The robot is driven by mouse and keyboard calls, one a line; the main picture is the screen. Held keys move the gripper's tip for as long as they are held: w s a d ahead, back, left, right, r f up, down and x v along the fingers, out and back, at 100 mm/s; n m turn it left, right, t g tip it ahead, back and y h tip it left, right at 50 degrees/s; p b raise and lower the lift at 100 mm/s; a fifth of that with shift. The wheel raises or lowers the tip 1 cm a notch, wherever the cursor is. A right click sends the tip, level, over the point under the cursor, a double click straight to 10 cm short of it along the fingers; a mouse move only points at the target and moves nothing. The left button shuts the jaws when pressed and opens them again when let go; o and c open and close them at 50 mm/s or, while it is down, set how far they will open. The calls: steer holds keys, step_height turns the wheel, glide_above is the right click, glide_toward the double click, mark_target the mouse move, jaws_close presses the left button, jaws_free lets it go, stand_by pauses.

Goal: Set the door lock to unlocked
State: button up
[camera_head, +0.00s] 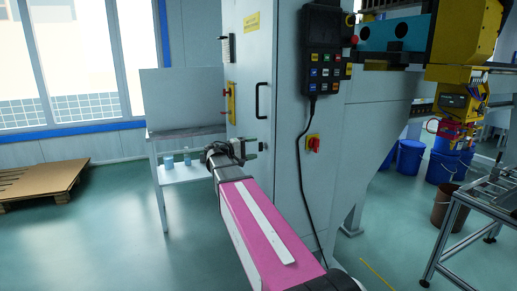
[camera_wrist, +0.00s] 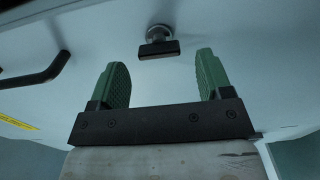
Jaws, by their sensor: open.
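The door lock (camera_wrist: 159,48) shows in the wrist view as a round metal base with a short black bar-shaped knob on the pale cabinet door. The bar lies roughly level in that view, along the line between my fingers. My gripper (camera_wrist: 160,64) is open, with its two green fingers apart and nothing between them. The lock sits just beyond the fingertips, between them in the picture, with no visible contact. In the head view my gripper (camera_head: 247,148) is close to the cabinet door, below its handle; the lock is hard to make out there. No lock marking is readable.
The black door handle (camera_wrist: 38,72) is left of my fingers in the wrist view and above my gripper in the head view (camera_head: 261,100). A control pendant (camera_head: 325,50) and a red rotary switch (camera_head: 313,143) are on the cabinet's right face. A small table (camera_head: 190,172) stands left.

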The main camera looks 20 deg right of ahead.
steer(key=a, duration=0.7)
steer(key=shift+s, duration=0.15)
steer(key=shift+f, duration=0.15)
steer(key=s+a+f+y, duration=0.1)
steer(key=s+f+y, duration=0.3)
steer(key=f, duration=0.6)
steer(key=s+a+f+n+y, duration=0.1)
steer(key=s+f+y, duration=0.3)
steer(key=f, duration=0.5)
steer(key=s+a+f+y, duration=0.1)
steer(key=s+f+y, duration=0.35)
steer(key=f, duration=0.55)
steer(key=s+a+f+m+y, duration=0.1)
steer(key=s+a+f+y, duration=0.4)
steer(key=s+a+f, duration=0.1)
steer(key=shift+f+m+g, duration=0.2)
steer(key=shift+m+g, duration=0.1)
steer(key=shift+s+a+y, duration=0.1)
steer(key=shift+y, duration=0.15)
